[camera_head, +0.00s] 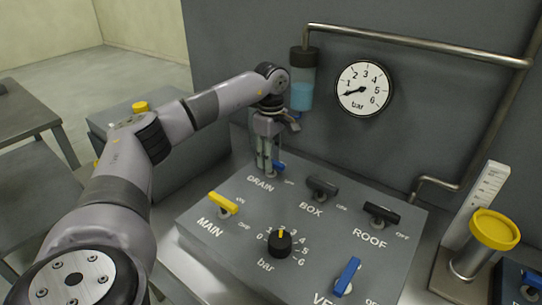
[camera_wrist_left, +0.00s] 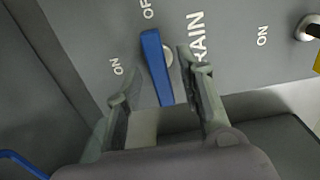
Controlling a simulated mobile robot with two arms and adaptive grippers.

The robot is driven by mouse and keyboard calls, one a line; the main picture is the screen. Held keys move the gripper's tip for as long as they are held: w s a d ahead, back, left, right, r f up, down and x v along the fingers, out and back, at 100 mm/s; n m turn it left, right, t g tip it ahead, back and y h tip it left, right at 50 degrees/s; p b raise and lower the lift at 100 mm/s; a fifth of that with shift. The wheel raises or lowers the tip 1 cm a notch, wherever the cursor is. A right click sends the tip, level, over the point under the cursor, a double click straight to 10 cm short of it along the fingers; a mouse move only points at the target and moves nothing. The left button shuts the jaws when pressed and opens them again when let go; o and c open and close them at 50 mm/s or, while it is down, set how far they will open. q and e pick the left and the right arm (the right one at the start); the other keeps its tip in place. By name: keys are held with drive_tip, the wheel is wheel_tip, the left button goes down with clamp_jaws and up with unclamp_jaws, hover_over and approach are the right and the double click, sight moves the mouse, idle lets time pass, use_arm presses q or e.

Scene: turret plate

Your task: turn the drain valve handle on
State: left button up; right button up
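The blue drain valve handle (camera_head: 280,167) is at the panel's back left, partly hidden by my left gripper (camera_head: 267,168). In the left wrist view the blue handle (camera_wrist_left: 155,65) lies along the panel, its upper end toward the "OFF" mark; the "ON" mark is to its left. My left gripper (camera_wrist_left: 150,78) is open there, with one finger on each side of the handle's lower part. A gap shows between the left finger and the handle; the right finger is closer, and I cannot tell whether it touches. My right gripper is not in view.
The grey panel (camera_head: 225,245) also carries a yellow main handle (camera_head: 223,203), dark box (camera_head: 322,186) and roof (camera_head: 381,213) handles, a bar knob (camera_head: 280,243) and another blue handle (camera_head: 347,276). A gauge (camera_head: 364,89) and a blue-liquid vessel (camera_head: 302,80) are behind.

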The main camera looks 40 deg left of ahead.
use_arm(q)
clamp_jaws()
idle(0.3)
drive_tip(key=shift+n, duration=0.4)
drive_tip(key=shift+r+n+p, duration=0.1)
drive_tip(key=shift+n+p, duration=0.7)
drive_tip(key=shift+n, duration=0.2)
drive_tip(key=n+p, duration=0.1)
drive_tip(key=n, duration=0.2)
drive_tip(key=shift+n, duration=0.4)
drive_tip(key=n+p, duration=0.2)
drive_tip(key=n, duration=0.4)
drive_tip(key=n+p, duration=0.1)
drive_tip(key=n, duration=0.4)
drive_tip(key=shift+p, duration=0.3)
drive_tip(key=shift+n, duration=0.3)
